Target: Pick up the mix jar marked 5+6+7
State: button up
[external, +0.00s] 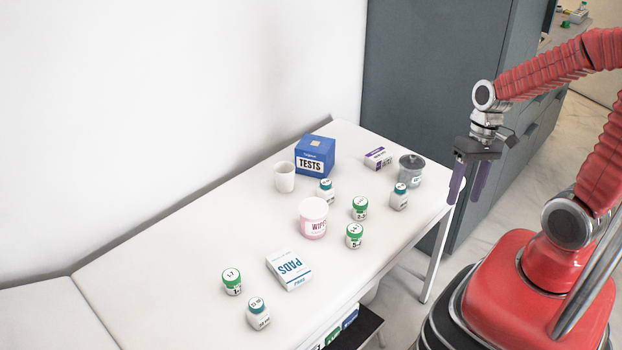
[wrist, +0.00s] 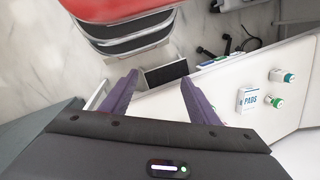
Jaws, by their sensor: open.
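A white jar with a green lid (external: 354,240) stands upright on the white table (external: 190,240), in front of the pink wipes tub; its label seems to begin with 5, the rest too small to read. Other green-lidded jars stand behind it (external: 360,212) and at the front left (external: 232,286); their labels seem to begin with 2 and 1. My gripper (external: 467,188) is open and empty, pointing down near the table's right end, apart from every jar. In the wrist view its purple fingers (wrist: 158,84) are spread over the table edge and floor.
Teal-lidded jars (external: 326,196) (external: 399,201) (external: 258,319), the wipes tub (external: 313,222), PADS box (external: 289,273), blue TESTS box (external: 311,168), white cup (external: 284,180), grey lidded pot (external: 411,171) and small purple-white box (external: 378,158) share the table. A grey cabinet (external: 430,90) stands behind.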

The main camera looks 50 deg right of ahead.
aim_at(354, 236)
jog(key=w+a+f+m+y, duration=0.2)
jog(key=a+f+m+y, duration=0.6)
jog(key=f+m, duration=0.25)
jog(key=w+d+f+m+t, duration=0.1)
jog(key=w+m+t, duration=0.2)
jog(key=w+d+f+m+t, duration=0.1)
jog(key=w+m+t, duration=0.2)
jog(key=w+m, duration=0.1)
jog(key=w+d+f+m+t, duration=0.1)
jog(key=w+m+t, duration=0.2)
jog(key=shift+w+d+f, duration=0.25)
jog(key=shift+f, duration=0.05)
jog(key=shift+w+r+m, duration=0.1)
jog(key=shift+w+m, duration=0.05)
jog(key=shift+m, duration=0.1)
jog(key=shift+x, duration=4.3)
